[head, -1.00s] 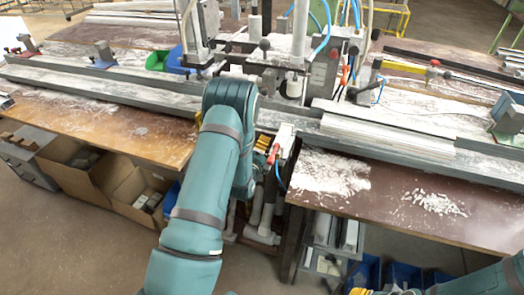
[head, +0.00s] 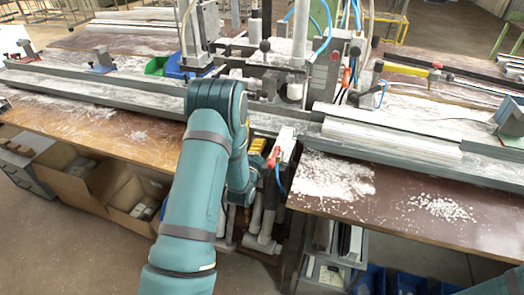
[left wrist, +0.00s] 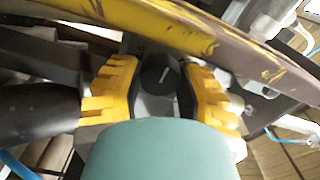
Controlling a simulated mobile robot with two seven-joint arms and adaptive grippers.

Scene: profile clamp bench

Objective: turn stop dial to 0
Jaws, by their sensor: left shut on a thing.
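The stop dial (left wrist: 155,75) is a dark round knob with a white pointer line, seen in the left wrist view between my yellow fingers. The line points nearly straight up in that picture. My left gripper (left wrist: 160,88) is shut on the dial, one finger on each side. I see no scale or numbers around it. In the head view my left gripper (head: 257,146) shows only as small yellow parts beyond my arm, below the bench's front rail, and the dial is hidden there. My right gripper is out of view; only part of that arm shows at the lower right.
A worn yellow and brown bar (left wrist: 150,22) crosses just above the dial in the left wrist view. A red-handled part (head: 273,157) stands just right of my left gripper. Pale profiles (head: 390,138) lie along the bench on the right. Cardboard boxes (head: 88,185) stand below left.

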